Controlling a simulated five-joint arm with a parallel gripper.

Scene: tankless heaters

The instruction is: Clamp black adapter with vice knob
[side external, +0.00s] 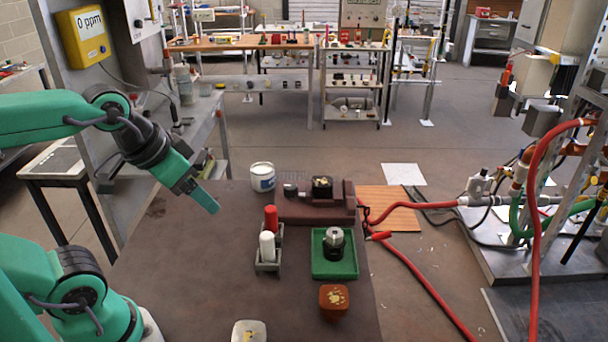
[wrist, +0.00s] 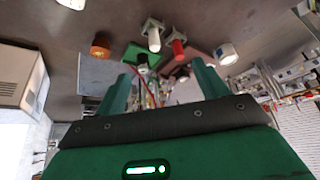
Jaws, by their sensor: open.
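A dark reddish-brown vice (side external: 330,212) lies on the table, right of centre in the side view. A black piece with a yellowish top (side external: 322,187), which looks like the black adapter, sits at its jaws; I cannot tell whether it is clamped. A small grey cylinder (side external: 290,189) at the vice's left end may be the knob. Another black part with a silver top (side external: 334,240) stands in a green tray (side external: 347,268). My gripper (side external: 212,205) is open and empty, above the table's left part, well apart from the vice. Its spread fingers show in the wrist view (wrist: 162,78).
A red cylinder (side external: 271,217) and a white cylinder (side external: 267,246) stand in grey holders left of the tray. A white can (side external: 262,177) stands behind them. An orange-brown block (side external: 333,299) and a cream block (side external: 249,332) are nearer. The table's left part is clear.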

